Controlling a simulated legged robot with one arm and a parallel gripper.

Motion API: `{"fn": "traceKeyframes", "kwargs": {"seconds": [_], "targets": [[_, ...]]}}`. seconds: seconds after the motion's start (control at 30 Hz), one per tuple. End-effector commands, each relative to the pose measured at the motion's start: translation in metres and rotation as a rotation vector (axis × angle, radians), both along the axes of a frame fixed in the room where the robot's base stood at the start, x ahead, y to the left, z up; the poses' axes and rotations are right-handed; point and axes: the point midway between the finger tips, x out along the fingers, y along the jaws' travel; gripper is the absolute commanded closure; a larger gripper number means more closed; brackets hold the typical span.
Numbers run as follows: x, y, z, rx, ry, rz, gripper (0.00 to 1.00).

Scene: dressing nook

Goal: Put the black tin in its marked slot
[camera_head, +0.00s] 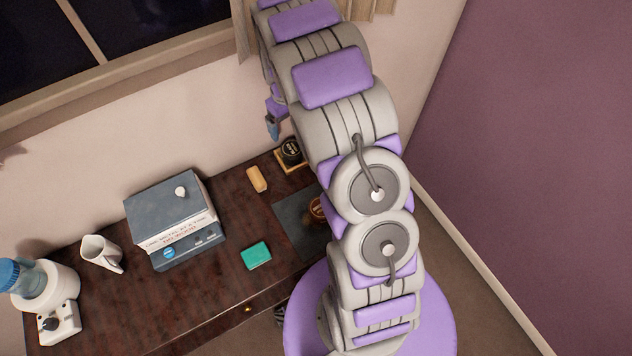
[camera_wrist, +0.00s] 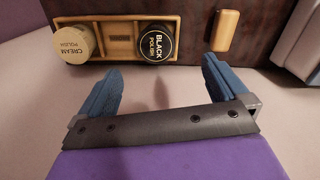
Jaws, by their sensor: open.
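The black tin (camera_wrist: 156,43), labelled "BLACK POLISH", sits in the right-hand end of a wooden tray (camera_wrist: 122,20) in the wrist view. In the head view the black tin (camera_head: 291,150) shows on the tray (camera_head: 284,166) at the desk's far edge. A cream polish tin (camera_wrist: 75,44) is at the tray's left end; how it is seated I cannot tell. The slot between the two tins is empty, with a dark mark. My gripper (camera_wrist: 160,82) is open and empty, apart from the tray. In the head view a blue finger (camera_head: 272,127) shows left of the black tin.
A tan block (camera_head: 257,179) lies beside the tray. A dark mat (camera_head: 290,215) holds a brown round item (camera_head: 317,210), partly hidden by my arm.

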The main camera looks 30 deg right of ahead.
Motion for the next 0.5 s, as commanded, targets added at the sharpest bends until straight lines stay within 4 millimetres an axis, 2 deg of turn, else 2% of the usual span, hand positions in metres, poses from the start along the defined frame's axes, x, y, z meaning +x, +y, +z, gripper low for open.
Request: {"fn": "traceKeyframes", "kwargs": {"seconds": [0.03, 0.2, 0.5], "targets": [[-0.01, 0.005, 0.016, -0.003, 0.0, -0.008, 0.0], [-0.053, 0.022, 0.064, -0.008, 0.018, -0.052, 0.0], [-0.143, 0.055, 0.129, -0.008, 0.056, -0.119, 0.0]]}}
